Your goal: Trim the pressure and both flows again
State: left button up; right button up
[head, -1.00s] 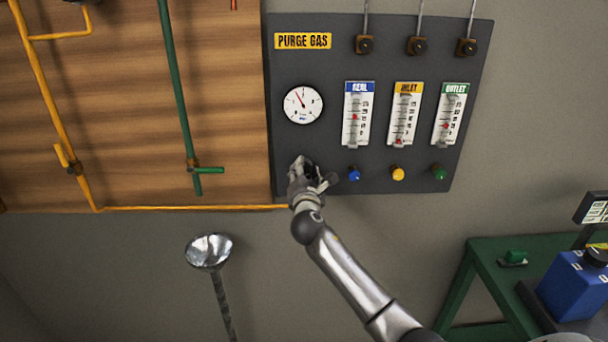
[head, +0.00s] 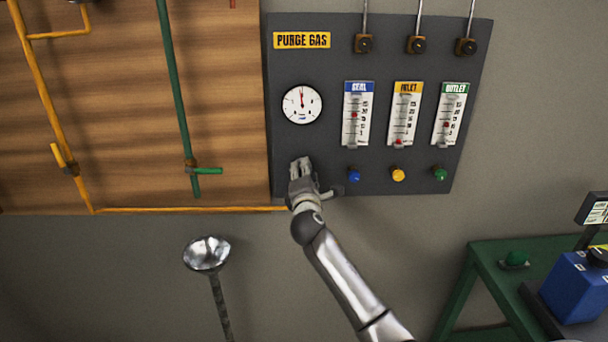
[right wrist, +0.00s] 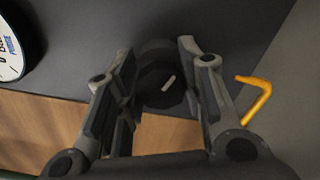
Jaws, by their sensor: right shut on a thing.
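The purge gas panel (head: 330,150) carries a round white pressure gauge (head: 302,104) with its red needle pointing about straight up. To its right stand the seal flowmeter (head: 357,112), inlet flowmeter (head: 405,112) and outlet flowmeter (head: 449,112), each with a red float. Below them are a blue knob (head: 354,175), a yellow knob (head: 398,174) and a green knob (head: 439,173). My right gripper (head: 301,168) is below the gauge. In the right wrist view its fingers are shut on a dark round knob (right wrist: 160,85) with a pale mark. My left gripper is out of view.
A yellow pipe (head: 190,208) and a green pipe (head: 175,90) run over the wooden board at left. A metal funnel (head: 207,253) stands below. A green bench (head: 495,260) with a blue container (head: 575,288) is at lower right.

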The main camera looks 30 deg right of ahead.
jog(key=shift+f, duration=0.1)
jog(key=o, duration=1.1)
jog(key=shift+c, duration=0.2)
jog(key=v, duration=1.2)
jog(key=shift+s, duration=0.1)
